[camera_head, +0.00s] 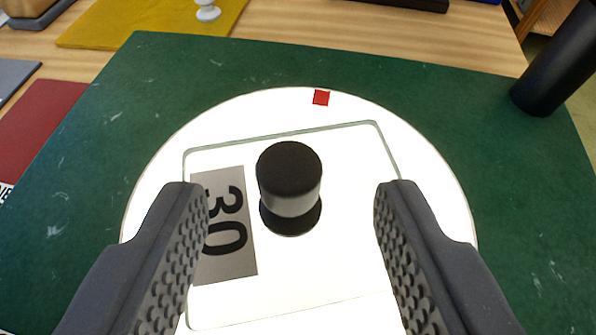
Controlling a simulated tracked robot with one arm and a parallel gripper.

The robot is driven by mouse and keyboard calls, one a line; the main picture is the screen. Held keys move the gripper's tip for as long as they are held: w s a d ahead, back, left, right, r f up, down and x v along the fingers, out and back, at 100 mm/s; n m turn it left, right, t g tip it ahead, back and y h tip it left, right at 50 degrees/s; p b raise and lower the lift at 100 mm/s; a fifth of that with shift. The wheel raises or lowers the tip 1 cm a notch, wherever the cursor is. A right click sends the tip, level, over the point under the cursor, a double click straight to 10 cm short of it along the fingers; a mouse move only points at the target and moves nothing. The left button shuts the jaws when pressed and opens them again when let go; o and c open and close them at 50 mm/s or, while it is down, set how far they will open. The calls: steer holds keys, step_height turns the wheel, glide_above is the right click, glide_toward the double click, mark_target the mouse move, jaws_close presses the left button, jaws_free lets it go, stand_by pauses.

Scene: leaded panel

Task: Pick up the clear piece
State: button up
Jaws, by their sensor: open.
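The clear piece (342,255) is a flat, see-through square with rounded corners and a greenish edge. It lies on a bright white disc (445,205). A grey label reading "30" (223,228) is on its left part. A black-topped knob (289,180) with a pale lower part and a black base stands upright near its middle. My gripper (288,205) is open, one dark textured finger on each side of the knob, with clear gaps. The fingers look apart from the knob. They hide parts of the piece's left and right edges.
The disc sits on a dark green mat (520,165) with a small red square (321,97) at the disc's far rim. A black cylinder (557,62) stands at the upper right. Dark red (38,125) and yellow sheets (150,22) lie left and back on the wooden table (375,38).

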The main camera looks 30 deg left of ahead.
mark_target(288, 182)
steer(key=shift+f+x, duration=0.25)
steer(key=shift+x, duration=0.95)
steer(key=shift+w+a+f, duration=0.1)
steer(key=shift+w+a, duration=0.1)
steer(key=shift+w, duration=0.1)
steer(key=c, duration=0.9)
steer(key=shift+c, duration=0.2)
